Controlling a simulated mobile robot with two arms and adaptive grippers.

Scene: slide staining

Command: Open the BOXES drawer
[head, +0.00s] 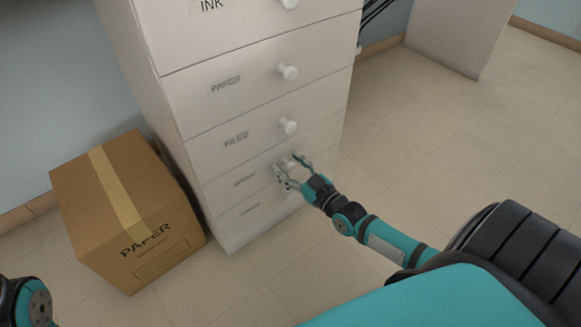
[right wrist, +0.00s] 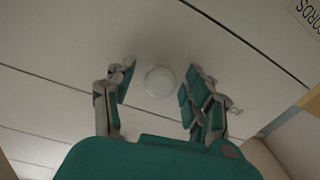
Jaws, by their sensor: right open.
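A white drawer cabinet (head: 182,95) stands ahead, its drawers stacked with round white knobs. Labels reading INK, PAPER and what looks like FILES show on the upper drawers. The two lower labels (head: 244,181) are too blurred to read, so I cannot tell which says BOXES. My right gripper (head: 287,164) is open at the knob of the drawer below FILES, partly hiding it. In the right wrist view a round white knob (right wrist: 159,81) sits between the open fingers, with gaps on both sides. The drawers look closed. My left gripper is out of view.
A cardboard box (head: 128,215) marked PAPER stands on the floor at the cabinet's left. The tiled floor (head: 440,150) to the right is clear. A white panel (head: 460,35) stands at the back right. A label ending in ORDS (right wrist: 305,14) shows in the right wrist view.

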